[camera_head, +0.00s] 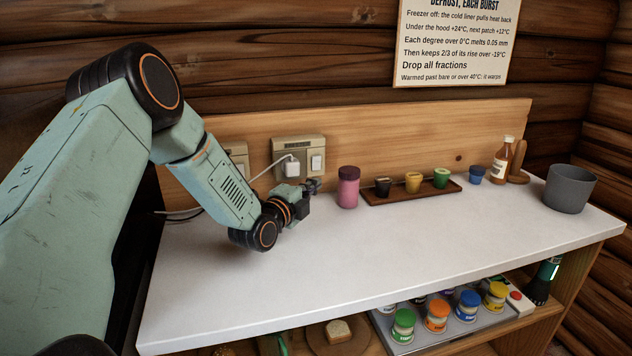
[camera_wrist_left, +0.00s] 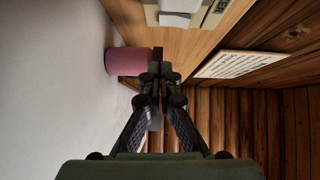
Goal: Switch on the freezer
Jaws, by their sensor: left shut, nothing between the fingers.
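A beige socket plate (camera_head: 298,157) is on the wooden back board, with a white plug (camera_head: 291,168) in its left part and a white rocker switch (camera_head: 317,162) on its right. Small lettering runs along its top; in the wrist view part of it ends in "ER" on the plate (camera_wrist_left: 216,12). I cannot tell the switch's position. My left gripper (camera_head: 313,186) is shut and empty, just below the switch and apart from it. It also shows shut in the left wrist view (camera_wrist_left: 158,70). My right gripper is not in view. No freezer is clearly visible.
A pink jar (camera_head: 348,188) stands close right of the gripper on the white worktop (camera_head: 330,255). A second plate (camera_head: 238,154) is partly behind my arm. A wooden tray (camera_head: 385,197) with small pots, a bottle (camera_head: 502,160) and a grey bucket (camera_head: 569,188) stand farther right.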

